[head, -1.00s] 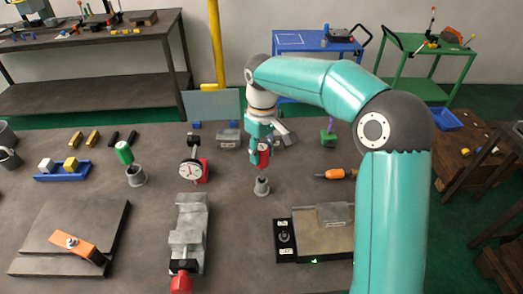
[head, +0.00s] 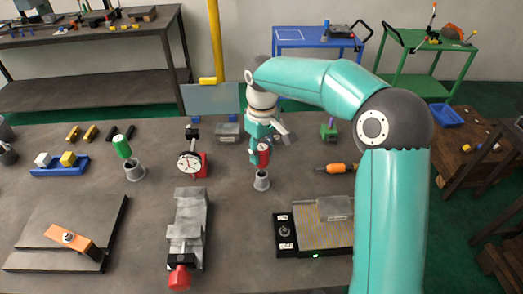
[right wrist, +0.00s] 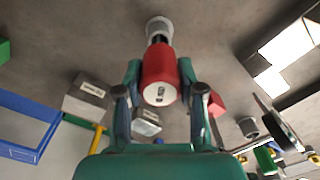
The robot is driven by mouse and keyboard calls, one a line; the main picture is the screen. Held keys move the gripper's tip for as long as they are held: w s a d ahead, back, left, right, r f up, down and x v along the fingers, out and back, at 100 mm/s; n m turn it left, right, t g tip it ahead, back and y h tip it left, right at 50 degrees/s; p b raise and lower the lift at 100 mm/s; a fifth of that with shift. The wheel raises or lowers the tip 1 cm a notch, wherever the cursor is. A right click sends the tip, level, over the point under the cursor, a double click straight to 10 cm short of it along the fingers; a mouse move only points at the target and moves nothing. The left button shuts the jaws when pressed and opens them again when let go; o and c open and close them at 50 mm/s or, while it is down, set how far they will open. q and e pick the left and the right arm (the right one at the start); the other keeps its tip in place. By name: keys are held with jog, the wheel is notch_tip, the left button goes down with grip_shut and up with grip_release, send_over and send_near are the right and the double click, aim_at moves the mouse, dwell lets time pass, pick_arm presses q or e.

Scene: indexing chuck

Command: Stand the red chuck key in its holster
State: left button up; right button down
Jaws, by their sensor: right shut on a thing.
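The red chuck key (head: 263,155) is upright in my right gripper (head: 259,150), above a small grey cup-shaped holster (head: 261,183) on the bench. In the right wrist view the key's red handle (right wrist: 160,72) sits between the two teal fingers of the right gripper (right wrist: 163,90), which are shut on it. Its dark shank points at the grey holster (right wrist: 158,27) and meets its mouth. I cannot tell whether the tip is inside, as the handle hides much of the shank. My left gripper is not in view.
A green-handled tool (head: 122,146) leans in another grey cup (head: 135,171) to the left. A dial gauge (head: 190,163) and a grey vise (head: 188,220) stand left of the holster. An orange-handled tool (head: 336,168) lies right. Bare bench surrounds the holster.

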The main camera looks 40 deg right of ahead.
jog(key=c, duration=0.6)
grip_release()
jog(key=shift+c, duration=0.2)
notch_tip(320, 180, up, 12)
jog(key=shift+d+f, duration=0.1)
